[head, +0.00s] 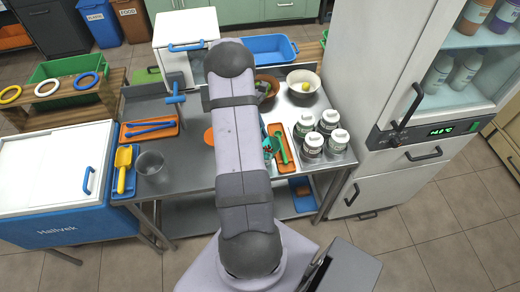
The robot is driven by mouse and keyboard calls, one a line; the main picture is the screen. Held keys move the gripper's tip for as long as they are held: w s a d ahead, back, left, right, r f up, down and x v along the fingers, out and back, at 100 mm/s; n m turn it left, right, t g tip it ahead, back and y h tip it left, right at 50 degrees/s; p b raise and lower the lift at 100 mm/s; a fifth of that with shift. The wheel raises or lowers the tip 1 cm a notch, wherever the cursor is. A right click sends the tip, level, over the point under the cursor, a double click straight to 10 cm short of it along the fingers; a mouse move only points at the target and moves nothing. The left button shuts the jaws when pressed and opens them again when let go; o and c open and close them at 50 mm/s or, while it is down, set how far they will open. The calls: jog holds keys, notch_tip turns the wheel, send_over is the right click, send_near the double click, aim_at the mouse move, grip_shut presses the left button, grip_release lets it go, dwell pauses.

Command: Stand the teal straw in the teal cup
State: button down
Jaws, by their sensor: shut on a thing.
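A small teal shape (267,148) with dark and red bits beside it shows at the right edge of my arm, above the steel table. Most of it is hidden behind the arm, and I cannot tell whether it is the teal cup, the teal straw or something else. I cannot make out a straw anywhere. My gripper is hidden behind my own upper arm, which runs up the middle of the head view, so what it holds cannot be seen.
The steel table (195,180) carries a clear container (151,167), an orange tray (288,166) with a green tool, several lidded jars (312,145) and a white bowl (303,82). A blue-handled press (175,97) stands left of my arm. A fridge (375,90) stands right.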

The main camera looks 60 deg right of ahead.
dwell(0.4)
jog(key=c, duration=1.8)
grip_release()
jog(key=shift+f, duration=0.1)
jog(key=shift+c, duration=0.2)
jog(key=shift+r+p, duration=2.75)
jog(key=shift+r, duration=0.85)
